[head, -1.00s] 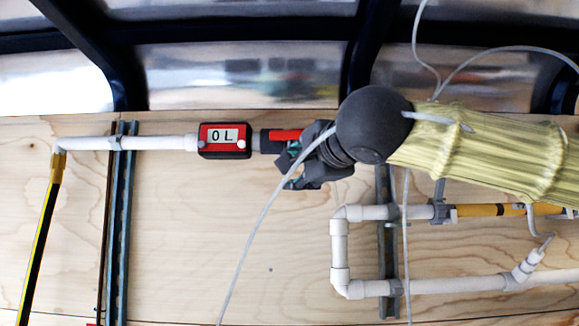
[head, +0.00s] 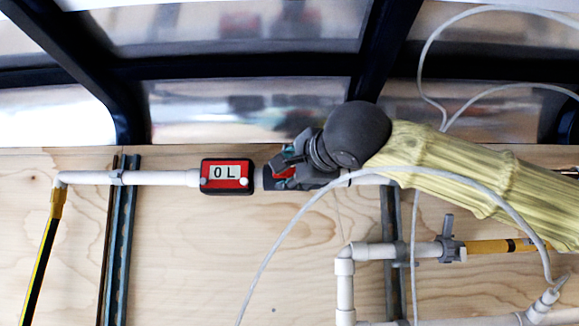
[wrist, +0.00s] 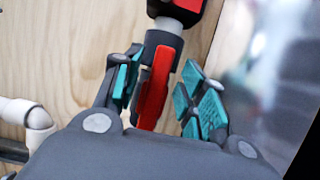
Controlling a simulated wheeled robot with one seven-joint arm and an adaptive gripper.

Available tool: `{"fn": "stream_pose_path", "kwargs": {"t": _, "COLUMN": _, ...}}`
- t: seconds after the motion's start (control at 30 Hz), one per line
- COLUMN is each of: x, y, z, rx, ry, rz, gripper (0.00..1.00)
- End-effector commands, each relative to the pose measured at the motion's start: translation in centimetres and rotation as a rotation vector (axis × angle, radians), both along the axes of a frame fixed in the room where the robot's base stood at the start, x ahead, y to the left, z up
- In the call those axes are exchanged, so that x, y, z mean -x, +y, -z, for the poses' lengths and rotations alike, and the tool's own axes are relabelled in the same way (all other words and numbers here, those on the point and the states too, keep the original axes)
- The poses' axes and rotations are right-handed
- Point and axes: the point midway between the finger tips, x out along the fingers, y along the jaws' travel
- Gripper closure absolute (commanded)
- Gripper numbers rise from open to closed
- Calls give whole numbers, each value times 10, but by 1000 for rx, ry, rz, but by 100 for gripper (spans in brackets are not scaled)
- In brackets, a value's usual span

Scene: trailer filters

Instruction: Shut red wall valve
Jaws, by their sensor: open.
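The red valve handle (wrist: 154,88) sits on a dark valve body (wrist: 165,40) on the white wall pipe. In the wrist view it lies between the two teal-padded fingers of my gripper (wrist: 160,90), with a gap showing on the right side. My gripper is open around the handle. In the head view my gripper (head: 285,160) is at the valve, just right of the red flow meter, and the red handle (head: 285,173) is mostly hidden behind it.
A red meter (head: 227,177) reading "0 L" sits left of the valve. White pipes (head: 345,285) and a grey valve with a yellow section (head: 490,246) lie below right. A loose pale cable (head: 290,220) loops in front. A dark frame with shiny panels (head: 250,110) runs above the plywood wall.

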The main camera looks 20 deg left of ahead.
Motion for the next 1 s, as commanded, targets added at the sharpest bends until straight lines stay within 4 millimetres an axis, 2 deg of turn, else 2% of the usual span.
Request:
{"fn": "stream_pose_path", "kwargs": {"t": 0.13, "x": -9, "y": 6, "z": -1, "rx": 0, "ry": 0, "rz": 0, "gripper": 59}}
{"fn": "stream_pose_path", "kwargs": {"t": 0.47, "x": -11, "y": 8, "z": 0, "rx": 0, "ry": -1, "rz": 0, "gripper": 59}}
{"fn": "stream_pose_path", "kwargs": {"t": 0.5, "x": -11, "y": 8, "z": 0, "rx": 0, "ry": -1, "rz": 0, "gripper": 61}}
{"fn": "stream_pose_path", "kwargs": {"t": 0.7, "x": -11, "y": 8, "z": 0, "rx": -1, "ry": -1, "rz": 1, "gripper": 97}}
{"fn": "stream_pose_path", "kwargs": {"t": 0.73, "x": -11, "y": 8, "z": 0, "rx": 0, "ry": -1, "rz": 1, "gripper": 100}}
{"fn": "stream_pose_path", "kwargs": {"t": 1.0, "x": -11, "y": 6, "z": 0, "rx": 4, "ry": -2, "rz": 4, "gripper": 100}}
